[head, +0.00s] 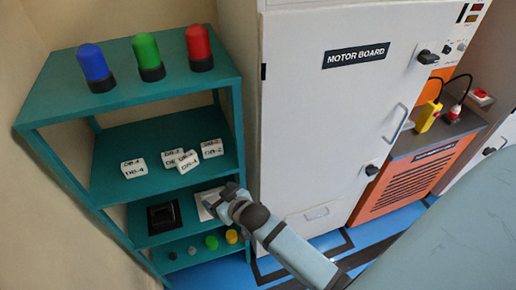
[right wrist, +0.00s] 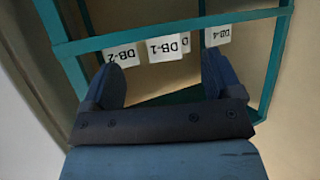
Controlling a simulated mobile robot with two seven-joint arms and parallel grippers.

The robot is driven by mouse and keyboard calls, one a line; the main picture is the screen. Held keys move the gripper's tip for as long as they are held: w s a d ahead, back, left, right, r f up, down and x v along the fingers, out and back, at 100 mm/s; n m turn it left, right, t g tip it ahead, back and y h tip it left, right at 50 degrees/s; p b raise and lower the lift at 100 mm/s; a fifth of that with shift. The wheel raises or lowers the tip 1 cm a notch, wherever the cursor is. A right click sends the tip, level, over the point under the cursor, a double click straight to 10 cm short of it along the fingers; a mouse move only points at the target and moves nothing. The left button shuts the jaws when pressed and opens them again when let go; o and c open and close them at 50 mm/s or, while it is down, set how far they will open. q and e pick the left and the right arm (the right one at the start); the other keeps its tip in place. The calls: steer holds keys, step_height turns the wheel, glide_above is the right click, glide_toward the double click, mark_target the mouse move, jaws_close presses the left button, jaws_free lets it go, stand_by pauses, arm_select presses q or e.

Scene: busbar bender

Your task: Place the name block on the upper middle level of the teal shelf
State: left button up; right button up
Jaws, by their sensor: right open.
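The teal shelf (head: 120,190) stands at the left in the head view. Several white name blocks with black DB labels sit on its upper middle level, including a DB-4 block (head: 134,168) at the left and a DB-2 block (head: 212,148) at the right. My right gripper (head: 226,195) is in front of the shelf's right side, just below that level. In the right wrist view it is open and empty (right wrist: 166,68), with a DB-1 block (right wrist: 167,48) beyond the gap between its fingers. The labels appear upside down there. My left gripper is out of view.
Blue (head: 94,66), green (head: 148,56) and red (head: 200,48) lamps stand on the shelf top. A black item (head: 163,217) and a white one lie on the lower middle level, small knobs below. The white motor board cabinet (head: 325,110) stands close at the right.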

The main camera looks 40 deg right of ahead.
steer(key=s+d+f, duration=0.1)
steer(key=s+f, duration=0.2)
steer(key=s, duration=0.6)
steer(key=s+f+n+g+y, duration=0.1)
steer(key=s+f, duration=0.2)
steer(key=s, duration=0.7)
steer(key=shift+s+d+f+g, duration=0.3)
steer(key=shift+d+f, duration=0.05)
steer(key=shift+f, duration=0.05)
